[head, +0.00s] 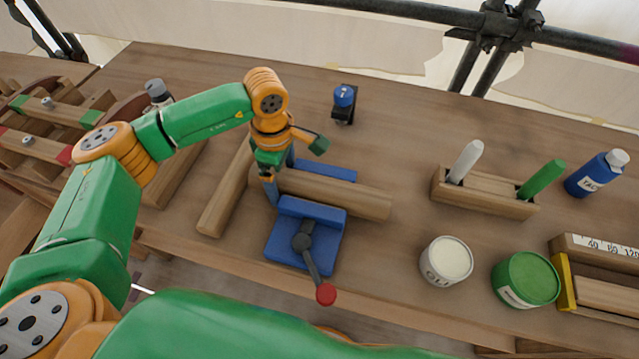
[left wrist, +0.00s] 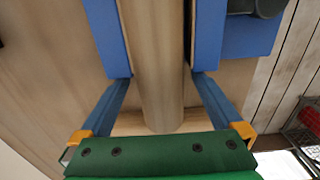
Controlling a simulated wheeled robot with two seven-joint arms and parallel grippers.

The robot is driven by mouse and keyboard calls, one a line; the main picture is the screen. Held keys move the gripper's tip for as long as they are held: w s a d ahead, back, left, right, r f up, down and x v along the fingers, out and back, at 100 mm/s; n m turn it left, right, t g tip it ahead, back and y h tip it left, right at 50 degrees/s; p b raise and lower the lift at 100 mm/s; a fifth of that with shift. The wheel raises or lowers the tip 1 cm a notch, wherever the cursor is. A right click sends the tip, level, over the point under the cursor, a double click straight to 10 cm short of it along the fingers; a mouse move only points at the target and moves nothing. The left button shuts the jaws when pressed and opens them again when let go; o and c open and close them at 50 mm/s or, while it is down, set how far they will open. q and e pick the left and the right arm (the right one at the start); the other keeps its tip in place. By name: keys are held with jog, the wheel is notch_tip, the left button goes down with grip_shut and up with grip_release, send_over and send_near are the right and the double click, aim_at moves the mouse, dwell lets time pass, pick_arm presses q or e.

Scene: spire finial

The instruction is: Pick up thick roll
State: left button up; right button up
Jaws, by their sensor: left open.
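The thick roll (head: 350,194) is a pale wooden cylinder lying across the bench between the blue jaws of a vise (head: 282,248). My left gripper (head: 280,176) is over its left end, pointing down, with one finger on each side. In the left wrist view the roll (left wrist: 158,60) runs between the two blue fingers of the open gripper (left wrist: 162,82). The fingers look close to its sides; I cannot tell whether they touch. The blue vise jaws flank the roll beyond the fingertips. My right gripper is not in view.
A second wooden bar (head: 226,195) lies just left of the roll's end. The vise's red-knobbed handle (head: 325,293) points toward the front edge. A white pot (head: 446,262), a green pot (head: 526,279) and a marker holder (head: 486,192) stand to the right. A blue-topped object (head: 344,104) stands behind.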

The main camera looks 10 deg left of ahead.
pick_arm(q)
jog(key=shift+r, duration=0.1)
grip_shut()
